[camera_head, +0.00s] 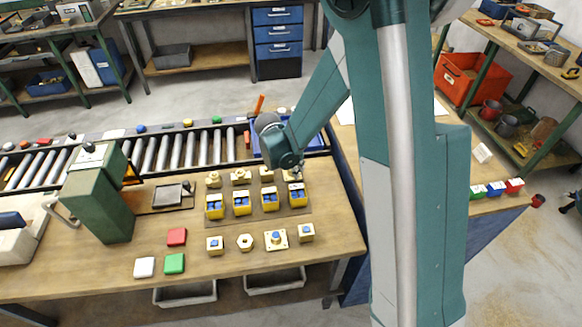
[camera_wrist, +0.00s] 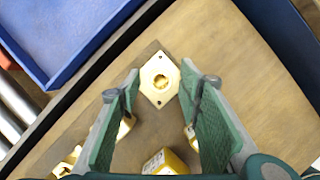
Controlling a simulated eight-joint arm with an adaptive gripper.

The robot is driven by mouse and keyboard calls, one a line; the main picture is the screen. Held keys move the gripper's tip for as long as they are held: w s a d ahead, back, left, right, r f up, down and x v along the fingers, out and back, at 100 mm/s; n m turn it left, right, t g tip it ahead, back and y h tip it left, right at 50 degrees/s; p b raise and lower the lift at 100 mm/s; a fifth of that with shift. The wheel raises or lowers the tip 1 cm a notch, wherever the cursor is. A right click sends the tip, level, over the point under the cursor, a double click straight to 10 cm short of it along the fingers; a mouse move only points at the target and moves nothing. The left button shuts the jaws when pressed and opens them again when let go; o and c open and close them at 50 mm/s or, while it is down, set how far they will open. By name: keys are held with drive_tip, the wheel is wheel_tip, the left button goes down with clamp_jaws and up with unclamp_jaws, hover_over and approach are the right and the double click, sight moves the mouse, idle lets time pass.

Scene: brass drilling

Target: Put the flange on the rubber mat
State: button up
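A brass flange (camera_wrist: 157,86), a square plate with a round central bore and small corner holes, lies flat between my fingers in the wrist view. My gripper (camera_wrist: 160,94) is open, with a finger on each side of the flange and gaps visible. In the head view my gripper (camera_head: 297,174) is over the right end of the back row of brass parts, and the arm partly hides that end. A dark flat square (camera_head: 167,195) on the bench to the left looks like the rubber mat, but I cannot be sure. Nothing is held.
Yellow bins (camera_head: 242,206) with blue contents stand just in front of the back row. Several brass pieces (camera_head: 245,242) form a front row. A green machine (camera_head: 98,195) stands at left. A blue tray (camera_wrist: 62,35) is close behind. Red, white and green blocks (camera_head: 174,263) lie at front left.

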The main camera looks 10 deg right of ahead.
drive_tip(key=shift+r, duration=0.15)
drive_tip(key=p+v, duration=0.1)
drive_tip(key=v, duration=1.1)
drive_tip(key=shift+p, duration=0.4)
drive_tip(key=shift+d, duration=0.1)
idle(0.3)
drive_tip(key=s+d+r+m+t+y, duration=0.1)
drive_tip(key=s+d+r+m, duration=0.3)
drive_tip(key=s+r+m, duration=0.25)
drive_tip(key=s+d+r+m+y, duration=0.1)
drive_tip(key=s+d+r+m, duration=0.2)
drive_tip(key=s+r+m, duration=0.35)
drive_tip(key=s+d+r+m+t, duration=0.1)
drive_tip(key=s+d+r+m, duration=0.1)
drive_tip(key=s+m, duration=0.5)
drive_tip(key=s+d+r+m+t+y, duration=0.1)
drive_tip(key=s+d+r+m+t, duration=0.1)
drive_tip(key=s+m, duration=0.5)
drive_tip(key=shift+s+d+r, duration=0.2)
drive_tip(key=shift+s+r, duration=0.4)
drive_tip(key=shift+s, duration=0.1)
